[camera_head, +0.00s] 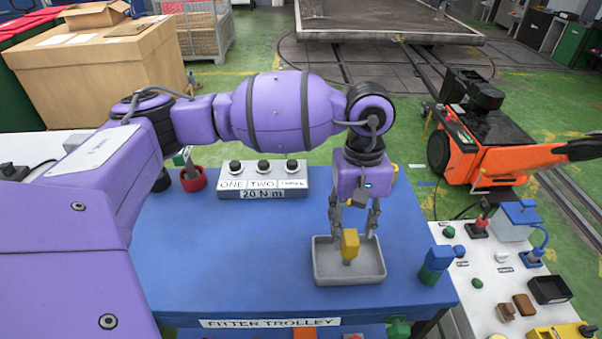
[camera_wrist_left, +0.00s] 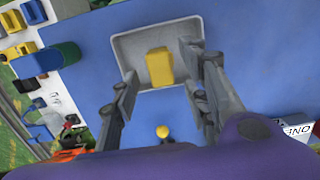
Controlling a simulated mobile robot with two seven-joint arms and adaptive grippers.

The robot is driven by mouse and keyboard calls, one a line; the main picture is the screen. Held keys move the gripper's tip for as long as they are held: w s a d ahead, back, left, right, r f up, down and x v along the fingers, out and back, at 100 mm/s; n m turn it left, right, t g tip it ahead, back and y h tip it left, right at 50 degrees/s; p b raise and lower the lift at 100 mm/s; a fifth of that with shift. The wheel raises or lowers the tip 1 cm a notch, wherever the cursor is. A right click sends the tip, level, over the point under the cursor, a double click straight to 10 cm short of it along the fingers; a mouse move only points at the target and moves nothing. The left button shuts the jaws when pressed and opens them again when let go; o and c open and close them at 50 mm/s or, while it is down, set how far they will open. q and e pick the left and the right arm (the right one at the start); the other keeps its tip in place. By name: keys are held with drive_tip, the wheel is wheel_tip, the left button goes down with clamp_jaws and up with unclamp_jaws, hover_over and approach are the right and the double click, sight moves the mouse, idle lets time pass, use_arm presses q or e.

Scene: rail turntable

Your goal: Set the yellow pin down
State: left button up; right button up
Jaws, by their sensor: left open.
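My left gripper (camera_head: 355,225) is right above the tray, fingers pointing down and spread apart around the pin's head. In the left wrist view the yellow pin (camera_wrist_left: 159,67) lies beyond the two open fingertips, with clear gaps to both. The tray (camera_wrist_left: 122,50) shows behind it there. My right gripper is not in view.
A grey block with several knobs (camera_head: 263,181) and a red cup-like part (camera_head: 193,179) stand at the trolley's back. A blue-green part (camera_head: 434,265) stands right of the tray. A white bench (camera_head: 490,290) with small parts is at right. The trolley's left front (camera_head: 220,260) is clear.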

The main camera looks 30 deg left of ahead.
use_arm(q)
wheel_tip(320, 180, up, 8)
drive_tip(key=shift+w+a+b, duration=0.3)
drive_tip(key=shift+w+b, duration=0.05)
drive_tip(key=shift+w, duration=0.1)
